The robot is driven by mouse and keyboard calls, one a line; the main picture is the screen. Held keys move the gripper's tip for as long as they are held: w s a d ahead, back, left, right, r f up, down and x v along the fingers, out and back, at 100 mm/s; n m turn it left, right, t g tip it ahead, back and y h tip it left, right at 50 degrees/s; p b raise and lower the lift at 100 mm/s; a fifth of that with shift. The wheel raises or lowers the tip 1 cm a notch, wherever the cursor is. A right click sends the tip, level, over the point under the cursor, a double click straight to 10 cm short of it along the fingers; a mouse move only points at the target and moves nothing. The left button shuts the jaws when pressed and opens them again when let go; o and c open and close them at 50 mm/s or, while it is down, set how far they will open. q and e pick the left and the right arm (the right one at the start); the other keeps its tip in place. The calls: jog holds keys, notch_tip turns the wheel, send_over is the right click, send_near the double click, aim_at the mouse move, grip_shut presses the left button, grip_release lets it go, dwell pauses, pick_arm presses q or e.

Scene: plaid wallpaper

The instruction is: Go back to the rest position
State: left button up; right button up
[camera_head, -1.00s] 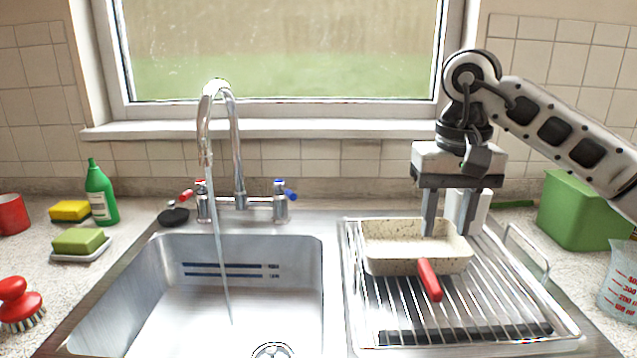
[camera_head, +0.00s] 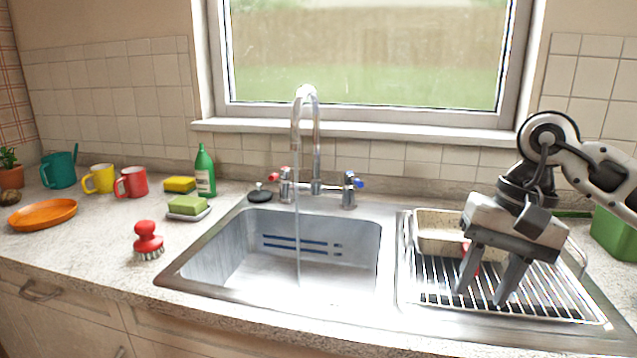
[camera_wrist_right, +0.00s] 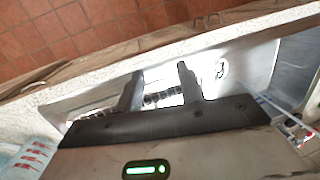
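My right gripper (camera_head: 482,296) is open and empty, tilted above the front part of the dish rack (camera_head: 572,300). Its two fingers also show apart in the right wrist view (camera_wrist_right: 158,85), with nothing between them. A cream speckled pan (camera_head: 440,233) sits on the rack behind the gripper. Its red handle (camera_head: 473,258) is partly hidden by the fingers. My left gripper is not in view.
Water runs from the tap (camera_head: 299,125) into the steel sink (camera_head: 215,255). A red brush (camera_head: 148,238), a green bottle (camera_head: 205,172), mugs and an orange plate (camera_head: 43,215) stand left. A green box (camera_head: 615,232) is at right. The front left counter is clear.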

jog(key=s+a+m+y, duration=0.4)
jog(key=a+m+y, duration=0.5)
jog(key=a, duration=0.2)
jog(key=s+a+m+y, duration=0.4)
jog(key=a+m+y, duration=0.55)
jog(key=a, duration=0.25)
jog(key=w+d+f+m+t+h, duration=0.2)
jog(key=d+f+m+t+h, duration=0.3)
jog(key=m, duration=0.6)
jog(key=w+d+f+m+t+h, duration=0.1)
jog(key=f+m+t+h, duration=0.25)
jog(key=m+t, duration=0.6)
jog(key=w+d+f+m+t+h, duration=0.25)
jog(key=f+m+t, duration=0.2)
jog(key=m, duration=0.95)
jog(key=s+d+f+m+g+h, duration=0.3)
jog(key=s+f+m, duration=0.3)
jog(key=f, duration=0.3)
jog(key=s+d+f+m+g+h, duration=0.3)
jog(key=s+f+m+g, duration=0.2)
jog(key=s+f+m, duration=0.2)
jog(key=shift+d+f+m+h, duration=0.3)
jog(key=shift+f+h, duration=0.05)
jog(key=shift+f, duration=0.55)
